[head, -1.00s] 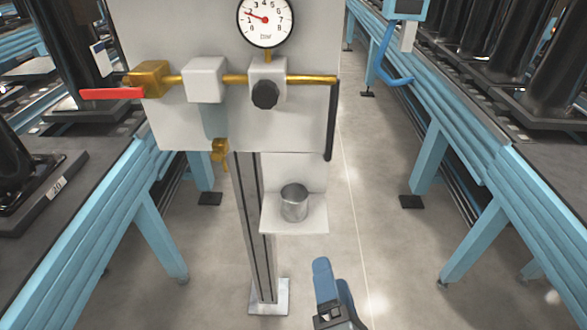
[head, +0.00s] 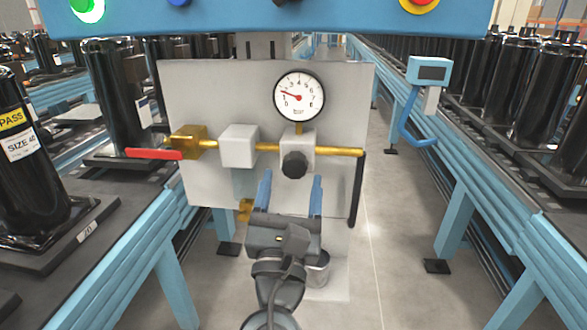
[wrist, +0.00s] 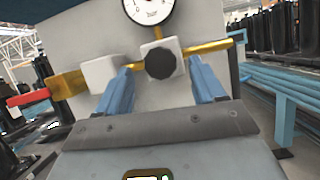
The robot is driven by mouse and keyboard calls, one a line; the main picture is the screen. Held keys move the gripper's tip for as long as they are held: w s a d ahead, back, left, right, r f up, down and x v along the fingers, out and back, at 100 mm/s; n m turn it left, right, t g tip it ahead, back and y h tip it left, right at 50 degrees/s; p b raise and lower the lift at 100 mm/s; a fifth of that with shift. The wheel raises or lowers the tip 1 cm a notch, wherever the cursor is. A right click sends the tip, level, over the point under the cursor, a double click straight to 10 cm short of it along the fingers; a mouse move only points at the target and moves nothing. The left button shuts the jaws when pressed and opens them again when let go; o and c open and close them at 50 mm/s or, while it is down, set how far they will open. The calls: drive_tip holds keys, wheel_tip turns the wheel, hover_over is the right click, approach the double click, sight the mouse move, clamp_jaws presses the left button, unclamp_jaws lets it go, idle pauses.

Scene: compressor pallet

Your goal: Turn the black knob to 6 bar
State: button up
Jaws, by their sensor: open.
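The black knob (head: 294,165) sits on the front of a white regulator block (head: 302,140) on the grey panel. The pressure gauge (head: 299,97) above it has a red needle pointing left and slightly up, low on the scale, around 2. My gripper (head: 291,180) is open, with its blue fingers pointing up at the panel on either side below the knob. In the wrist view, the knob (wrist: 160,64) shows between the two fingertips (wrist: 162,70), with gaps on both sides. I see no contact with the knob.
A brass pipe (head: 340,151) runs across the panel through another white block (head: 239,146) to a valve with a red lever (head: 155,153). A black hose (head: 356,190) hangs at right. Blue conveyors flank the aisle.

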sight(294, 171)
drive_tip(key=shift+x, duration=1.55)
drive_tip(key=c, duration=1)
drive_tip(key=shift+c, duration=0.2)
